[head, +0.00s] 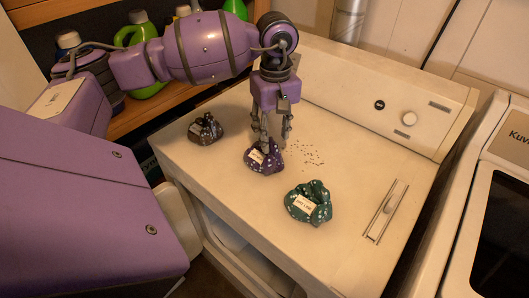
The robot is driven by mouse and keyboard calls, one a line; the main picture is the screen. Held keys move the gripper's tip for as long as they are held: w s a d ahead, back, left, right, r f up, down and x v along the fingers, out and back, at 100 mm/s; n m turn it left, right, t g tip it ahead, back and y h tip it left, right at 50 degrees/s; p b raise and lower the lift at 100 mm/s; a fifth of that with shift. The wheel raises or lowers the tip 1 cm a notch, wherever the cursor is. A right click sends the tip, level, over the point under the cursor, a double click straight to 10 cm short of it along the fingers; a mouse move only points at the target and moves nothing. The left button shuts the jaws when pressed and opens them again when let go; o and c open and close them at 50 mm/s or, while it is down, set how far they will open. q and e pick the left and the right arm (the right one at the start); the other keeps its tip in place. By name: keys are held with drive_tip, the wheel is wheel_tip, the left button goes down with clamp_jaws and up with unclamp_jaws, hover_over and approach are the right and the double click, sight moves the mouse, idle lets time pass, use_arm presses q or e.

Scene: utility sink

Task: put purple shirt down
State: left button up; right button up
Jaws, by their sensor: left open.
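A crumpled purple shirt (262,161) with a small white label lies on the white machine's top. My left gripper (276,140) points down right over it, with its fingers at the shirt's upper edge. The gripper is open, and one finger stands in front of the shirt. I cannot tell whether the fingers touch the cloth. My right gripper is not in view.
A dark brown bundle (205,129) lies to the left and a green labelled bundle (309,202) to the lower right on the machine top (350,150). Bottles (137,40) stand on a wooden shelf behind. A second machine (500,200) stands at the right.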

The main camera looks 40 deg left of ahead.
sight(272, 162)
use_arm(q)
drive_tip(key=shift+f, duration=1.25)
clamp_jaws()
